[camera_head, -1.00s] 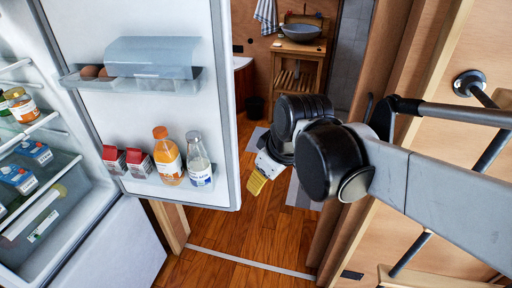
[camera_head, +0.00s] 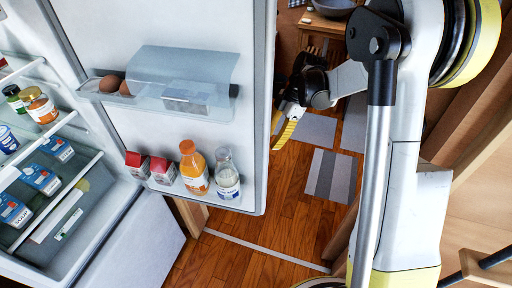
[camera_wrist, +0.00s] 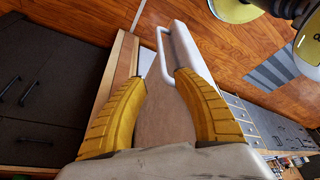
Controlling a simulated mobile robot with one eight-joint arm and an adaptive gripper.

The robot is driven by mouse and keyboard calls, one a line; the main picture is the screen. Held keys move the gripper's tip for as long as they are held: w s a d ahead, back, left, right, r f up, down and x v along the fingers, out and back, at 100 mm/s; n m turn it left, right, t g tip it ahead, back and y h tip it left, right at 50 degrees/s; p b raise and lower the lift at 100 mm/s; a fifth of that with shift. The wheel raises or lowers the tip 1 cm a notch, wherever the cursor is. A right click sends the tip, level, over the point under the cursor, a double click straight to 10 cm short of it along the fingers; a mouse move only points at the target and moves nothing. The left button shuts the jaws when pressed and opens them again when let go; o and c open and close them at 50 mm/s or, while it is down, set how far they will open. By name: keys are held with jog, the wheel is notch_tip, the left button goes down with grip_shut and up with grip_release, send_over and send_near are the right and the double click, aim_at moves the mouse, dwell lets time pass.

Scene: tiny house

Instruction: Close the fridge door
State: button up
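The fridge door (camera_head: 180,30) stands open in the head view, its shelved inner face toward me. The open fridge cabinet (camera_head: 110,240) is at left. My gripper (camera_head: 284,130) is just beyond the door's free edge, at its right; part of it may be hidden by the door. In the wrist view, my gripper (camera_wrist: 159,78) has its two yellow fingers apart, with nothing seen held. A white slab with a bar handle (camera_wrist: 162,50), apparently the door's outer side, lies just past the fingertips. I cannot tell whether they touch.
The door shelves hold eggs (camera_head: 108,84), cartons, an orange bottle (camera_head: 193,167) and a milk bottle (camera_head: 227,175). Wooden floor (camera_head: 290,210) with grey mats (camera_head: 330,178) is free right of the door. Dark drawers (camera_wrist: 50,85) line the left of the wrist view.

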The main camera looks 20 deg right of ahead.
jog(key=b+x, duration=0.3)
jog(key=x, duration=0.7)
jog(key=shift+s, duration=0.2)
jog(key=shift+f, duration=0.1)
grip_shut()
